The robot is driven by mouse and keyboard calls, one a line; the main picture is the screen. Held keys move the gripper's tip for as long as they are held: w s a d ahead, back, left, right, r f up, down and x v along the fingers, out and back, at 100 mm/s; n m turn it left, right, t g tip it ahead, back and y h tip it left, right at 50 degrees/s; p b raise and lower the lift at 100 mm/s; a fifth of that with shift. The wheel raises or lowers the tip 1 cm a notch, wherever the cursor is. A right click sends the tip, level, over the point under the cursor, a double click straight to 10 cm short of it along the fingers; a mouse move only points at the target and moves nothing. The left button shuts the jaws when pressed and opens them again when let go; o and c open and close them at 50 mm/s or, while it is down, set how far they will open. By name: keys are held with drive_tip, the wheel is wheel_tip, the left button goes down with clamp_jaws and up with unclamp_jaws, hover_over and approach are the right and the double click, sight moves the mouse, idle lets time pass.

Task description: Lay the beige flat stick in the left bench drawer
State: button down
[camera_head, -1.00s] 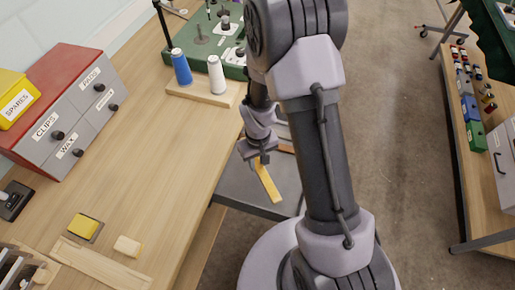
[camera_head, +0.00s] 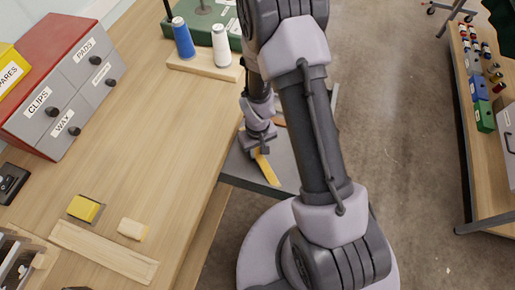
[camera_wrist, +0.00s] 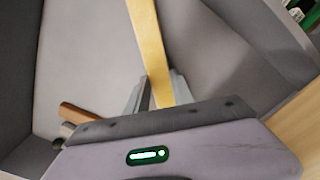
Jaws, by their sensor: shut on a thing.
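The beige flat stick, yellowish in this light, shows in the head view (camera_head: 267,170) below my gripper (camera_head: 260,151). In the wrist view the stick (camera_wrist: 149,45) runs up from between the fingers of my gripper (camera_wrist: 157,95), which is shut on it. The open grey drawer (camera_head: 237,171) juts from the bench's right side. My gripper and the stick are over or inside it. The wrist view shows the drawer's grey floor and walls (camera_wrist: 215,30) around the stick. I cannot tell whether the stick touches the floor.
A brown rounded wooden piece (camera_wrist: 92,112) lies in the drawer left of my gripper. On the bench are a red and grey drawer cabinet (camera_head: 62,95), thread spools on a wooden block (camera_head: 205,68) and a yellow block (camera_head: 84,208).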

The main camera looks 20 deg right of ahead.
sight(257, 153)
drive_tip(key=shift+f+b, duration=0.45)
drive_tip(key=shift+f, duration=0.05)
idle(0.3)
drive_tip(key=c, duration=1)
unclamp_jaws()
wheel_tip(257, 153, up, 18)
drive_tip(key=p, duration=0.6)
drive_tip(key=shift+f, duration=0.25)
